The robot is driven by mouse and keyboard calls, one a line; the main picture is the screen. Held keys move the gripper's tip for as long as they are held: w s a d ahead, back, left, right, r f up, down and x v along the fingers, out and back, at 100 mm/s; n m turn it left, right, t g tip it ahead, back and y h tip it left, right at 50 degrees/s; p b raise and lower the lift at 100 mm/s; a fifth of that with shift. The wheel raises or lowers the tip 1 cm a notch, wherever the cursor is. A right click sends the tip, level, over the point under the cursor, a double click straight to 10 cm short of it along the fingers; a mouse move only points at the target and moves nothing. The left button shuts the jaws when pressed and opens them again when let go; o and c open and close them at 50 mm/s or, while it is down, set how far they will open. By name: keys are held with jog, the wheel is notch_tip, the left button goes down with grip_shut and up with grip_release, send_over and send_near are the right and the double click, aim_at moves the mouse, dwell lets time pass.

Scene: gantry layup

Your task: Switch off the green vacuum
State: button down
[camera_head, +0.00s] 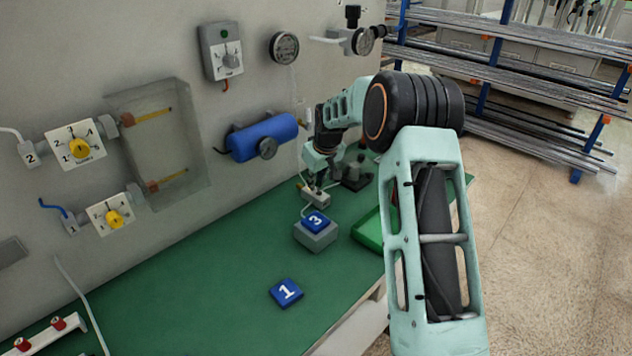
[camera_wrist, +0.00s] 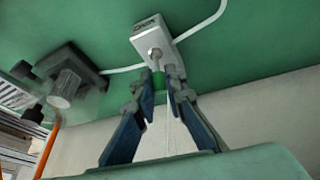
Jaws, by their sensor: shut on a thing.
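A small light-grey switch box (camera_wrist: 150,36) with a metal collar and a green-tipped lever (camera_wrist: 158,80) shows in the wrist view. It also shows in the head view (camera_head: 318,200), on the green bench top below my gripper (camera_head: 313,180). In the wrist view the fingertips of my gripper (camera_wrist: 160,84) are closed around the green tip. The fingers partly cover the lever. The label on the box is too small to read. A white cable runs from the box.
A dark block with a grey knob (camera_wrist: 68,85) stands beside the box. A grey block with a blue "3" tile (camera_head: 316,222), a green tray (camera_head: 369,232) and a blue "1" tile (camera_head: 286,292) are on the bench. A blue cylinder (camera_head: 262,137) hangs on the wall.

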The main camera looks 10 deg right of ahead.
jog(key=shift+f+b, duration=0.1)
jog(key=shift+b, duration=0.4)
jog(key=shift+s+d+f+t+b, duration=0.2)
jog(key=shift+t+b, duration=0.1)
jog(key=shift+b, duration=0.65)
jog(key=b, duration=0.2)
jog(key=t+y+b, duration=0.1)
jog(key=b, duration=0.2)
jog(key=shift+s+d+t, duration=0.2)
jog(key=shift+d+t, duration=0.05)
jog(key=shift+t, duration=0.05)
jog(key=t+y+b, duration=0.1)
jog(key=b, duration=0.3)
jog(key=t+b, duration=0.1)
jog(key=b, duration=0.3)
jog(key=shift+s+d+f+m+y, duration=0.1)
jog(key=shift+s+d+m+y, duration=0.2)
jog(key=shift+s+y, duration=0.1)
jog(key=t+b, duration=0.1)
jog(key=b, duration=0.4)
jog(key=shift+s+y+b, duration=0.1)
jog(key=shift+y+b, duration=0.2)
jog(key=shift+y, duration=0.1)
jog(key=shift+b, duration=0.45)
jog(key=shift+s+r+t+b, duration=0.1)
jog(key=shift+r+t+b, duration=0.35)
jog(key=shift+b, duration=0.55)
jog(key=shift+f, duration=0.1)
jog(key=c, duration=2)
grip_release()
